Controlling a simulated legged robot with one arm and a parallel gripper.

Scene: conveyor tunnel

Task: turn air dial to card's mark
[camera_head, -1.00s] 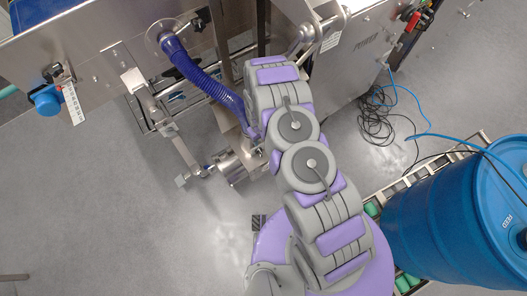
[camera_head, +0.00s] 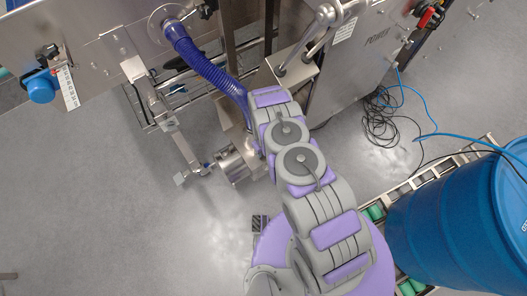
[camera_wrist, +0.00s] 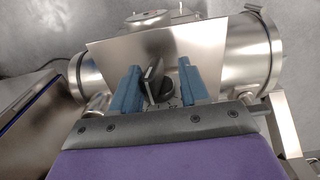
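In the wrist view, a black dial (camera_wrist: 157,82) with a raised bar grip sits on a bare metal plate (camera_wrist: 205,45). The bar stands nearly upright in the picture, tilted a little to the right at the top. Small marks show at the dial's lower edge, too small to read. My gripper (camera_wrist: 161,68) is open, its two blue fingers on either side of the dial, with gaps visible. The fingers hide parts of the plate. In the head view my arm hides the gripper and the dial. I cannot make out the card.
A metal cylinder (camera_wrist: 248,58) lies behind the plate. In the head view, a purple hose (camera_head: 205,68) runs beside my arm, and a blue knob (camera_head: 41,88) with a scale is at left. A blue barrel (camera_head: 450,220) stands at right, and black cables (camera_head: 378,118) lie on the floor.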

